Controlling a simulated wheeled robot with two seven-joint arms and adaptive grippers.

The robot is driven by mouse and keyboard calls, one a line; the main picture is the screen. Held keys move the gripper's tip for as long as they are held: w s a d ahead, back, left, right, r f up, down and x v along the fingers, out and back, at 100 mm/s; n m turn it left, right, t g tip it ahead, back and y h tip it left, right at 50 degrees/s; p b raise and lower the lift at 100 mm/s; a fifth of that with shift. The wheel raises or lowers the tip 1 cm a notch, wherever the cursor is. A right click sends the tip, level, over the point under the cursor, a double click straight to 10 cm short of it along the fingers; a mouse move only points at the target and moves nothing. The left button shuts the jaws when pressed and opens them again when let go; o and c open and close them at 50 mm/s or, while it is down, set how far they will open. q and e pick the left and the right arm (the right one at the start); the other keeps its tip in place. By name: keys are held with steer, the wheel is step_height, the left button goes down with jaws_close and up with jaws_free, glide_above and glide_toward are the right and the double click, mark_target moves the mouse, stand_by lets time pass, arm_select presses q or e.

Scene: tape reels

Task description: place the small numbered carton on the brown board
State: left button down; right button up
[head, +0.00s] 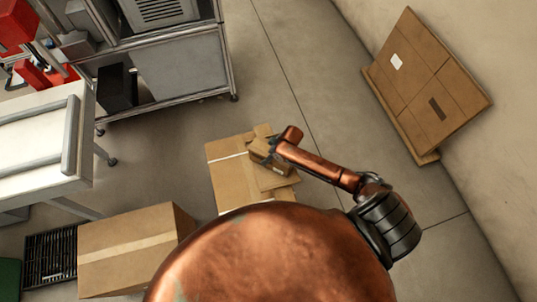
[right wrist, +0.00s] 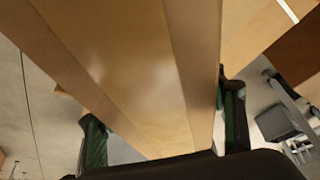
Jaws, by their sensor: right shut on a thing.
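A small brown carton (head: 260,152) with a pale label is held by my right gripper (head: 270,150) at the middle of the head view. In the right wrist view, the carton (right wrist: 140,70) runs between the two dark fingers and fills the middle. The fingers are shut on its sides. A flat brown piece (head: 280,180), which looks like the brown board, lies under and beside the carton. I cannot tell whether the carton touches it. No number on the carton can be read. My left gripper is not in view.
A larger taped box (head: 229,173) stands just left of the carton. Another taped box (head: 130,245) is at the lower left. Flattened cardboard (head: 425,85) leans on the right wall. A metal rack (head: 170,65) and white table (head: 40,140) stand left. Floor right of my arm is clear.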

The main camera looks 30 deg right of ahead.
steer(key=shift+w+r, duration=0.1)
steer(key=shift+r, duration=0.05)
steer(key=o, duration=1.7)
steer(key=shift+f, duration=0.2)
steer(key=shift+c, duration=0.2)
steer(key=p+v, duration=0.3)
steer(key=v, duration=0.9)
steer(key=shift+r, duration=0.15)
